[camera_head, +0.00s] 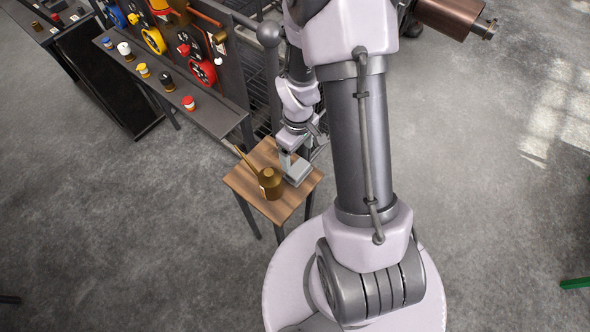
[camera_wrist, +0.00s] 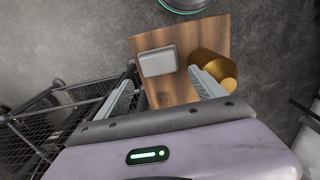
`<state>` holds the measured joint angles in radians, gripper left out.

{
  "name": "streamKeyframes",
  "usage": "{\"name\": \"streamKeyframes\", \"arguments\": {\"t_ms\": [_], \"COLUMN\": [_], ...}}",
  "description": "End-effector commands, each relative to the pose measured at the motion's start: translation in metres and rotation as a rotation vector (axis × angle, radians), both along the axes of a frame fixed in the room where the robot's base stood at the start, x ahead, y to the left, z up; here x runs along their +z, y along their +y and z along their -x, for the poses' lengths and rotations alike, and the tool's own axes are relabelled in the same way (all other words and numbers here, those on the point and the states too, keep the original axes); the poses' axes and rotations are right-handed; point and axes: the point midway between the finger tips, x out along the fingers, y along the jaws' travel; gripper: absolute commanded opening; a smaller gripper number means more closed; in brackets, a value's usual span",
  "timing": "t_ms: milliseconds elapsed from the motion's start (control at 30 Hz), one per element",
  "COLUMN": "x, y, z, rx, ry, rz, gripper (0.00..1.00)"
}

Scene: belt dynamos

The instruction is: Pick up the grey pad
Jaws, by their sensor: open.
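The grey pad (camera_head: 298,174) lies on a small wooden table (camera_head: 278,212), towards its right side in the head view. In the wrist view the pad (camera_wrist: 157,61) is a light grey rectangle with a raised rim, lying flat. My gripper (camera_head: 290,158) is close to the pad in the head view. In the wrist view my gripper (camera_wrist: 164,82) is open and empty, its fingers apart, with the pad ahead of the gap between them. I cannot tell the exact height of the fingers above the table.
A brass can with a long spout (camera_head: 270,186) stands beside the pad on the table; it appears near the right finger in the wrist view (camera_wrist: 212,65). A dark wire rack (camera_wrist: 75,105) is left of the table. A panel shelf (camera_head: 180,98) holds several small capped pots.

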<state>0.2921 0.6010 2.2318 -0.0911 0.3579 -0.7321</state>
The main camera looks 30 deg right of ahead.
Motion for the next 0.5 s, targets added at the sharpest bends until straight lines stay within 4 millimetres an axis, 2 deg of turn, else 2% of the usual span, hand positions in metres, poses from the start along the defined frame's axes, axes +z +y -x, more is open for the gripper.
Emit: {"name": "streamKeyframes", "arguments": {"t_ms": [33,267,400,500], "x": [-0.015,-0.036,-0.066,-0.08], "y": [0.0,-0.001,-0.004,-0.003], "z": [0.0,0.0,0.001,0.001], "rx": [-0.001,-0.003,-0.002,-0.002], "ry": [0.001,0.0,0.001,0.0], "rz": [-0.001,0.0,-0.001,0.0], "gripper": [0.79,0.79,0.79,0.79]}}
